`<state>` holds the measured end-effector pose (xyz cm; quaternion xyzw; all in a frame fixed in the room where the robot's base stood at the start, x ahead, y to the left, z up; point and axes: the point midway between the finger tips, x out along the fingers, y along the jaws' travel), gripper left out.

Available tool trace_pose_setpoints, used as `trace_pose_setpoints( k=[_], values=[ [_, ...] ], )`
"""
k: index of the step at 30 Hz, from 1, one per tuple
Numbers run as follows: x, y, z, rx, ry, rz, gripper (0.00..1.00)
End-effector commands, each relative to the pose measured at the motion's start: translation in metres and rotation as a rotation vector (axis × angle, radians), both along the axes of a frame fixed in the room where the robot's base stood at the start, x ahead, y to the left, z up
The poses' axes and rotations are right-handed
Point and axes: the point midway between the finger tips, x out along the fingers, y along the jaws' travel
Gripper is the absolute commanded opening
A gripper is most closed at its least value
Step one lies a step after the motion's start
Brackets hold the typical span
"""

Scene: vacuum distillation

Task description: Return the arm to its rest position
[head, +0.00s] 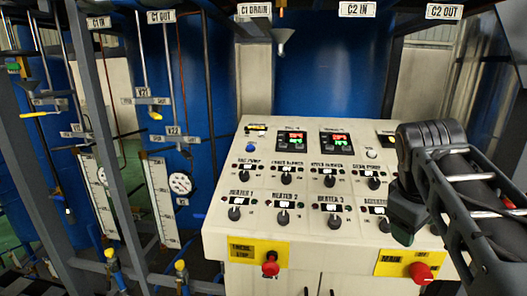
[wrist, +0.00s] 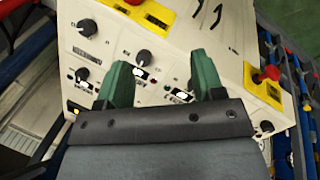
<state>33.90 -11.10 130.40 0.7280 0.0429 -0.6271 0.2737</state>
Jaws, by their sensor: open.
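My gripper shows in the wrist view (wrist: 162,80) with two green fingers spread apart and nothing between them. The fingers are over the white control panel (wrist: 95,20), near its black knobs; I cannot tell whether they touch it. In the head view my arm comes in from the right, and its dark end covers the right part of the control panel (head: 225,205). The fingertips are mostly hidden in the head view.
The panel carries several black knobs, two lit displays (head: 291,142), a red emergency knob (head: 270,264) and a red main switch (head: 421,272). Blue tanks (head: 330,60) stand behind. Pipes, valves and a round gauge (head: 180,183) are at left.

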Motion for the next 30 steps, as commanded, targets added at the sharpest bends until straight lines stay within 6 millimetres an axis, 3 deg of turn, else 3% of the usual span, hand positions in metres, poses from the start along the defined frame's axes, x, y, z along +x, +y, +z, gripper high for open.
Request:
trace_pose_setpoints(
  k=[9,15,18,22,30],
  values=[
    [0.012,0.039,-0.093,0.208,-0.193,-0.290,0.62],
    [-0.008,0.079,-0.163,0.362,-0.252,-0.436,0.62],
    [-0.021,0.092,-0.186,0.395,-0.242,-0.442,0.62],
    [-0.037,0.105,-0.201,0.405,-0.216,-0.409,0.62],
    [-0.037,0.111,-0.197,0.408,-0.225,-0.382,0.62]
  ],
)
